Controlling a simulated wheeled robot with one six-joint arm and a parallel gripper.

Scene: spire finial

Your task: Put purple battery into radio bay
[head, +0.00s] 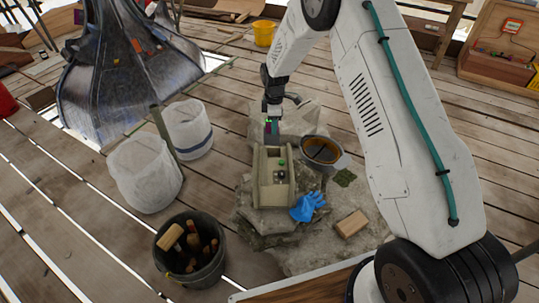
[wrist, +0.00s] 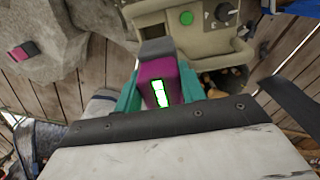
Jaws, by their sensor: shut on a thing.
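My gripper (head: 271,114) is shut on the purple battery (wrist: 153,72), with a teal finger on each side of it. The battery has a dark grey end and a lit white-green indicator. In the head view the battery (head: 270,128) is small and hangs just behind the radio. The radio (head: 263,192) is an olive-beige box with a green button and dark knobs, standing on a stone block. In the wrist view the radio (wrist: 225,48) is beyond the battery's grey end. They look apart, but the gap is hard to judge.
A pink-and-grey block (wrist: 24,51) lies on stone in the wrist view. Around the radio are a blue glove (head: 308,206), a dark pan (head: 325,153) and a tan block (head: 351,224). A tool bucket (head: 205,270) and white sacks (head: 145,178) stand left.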

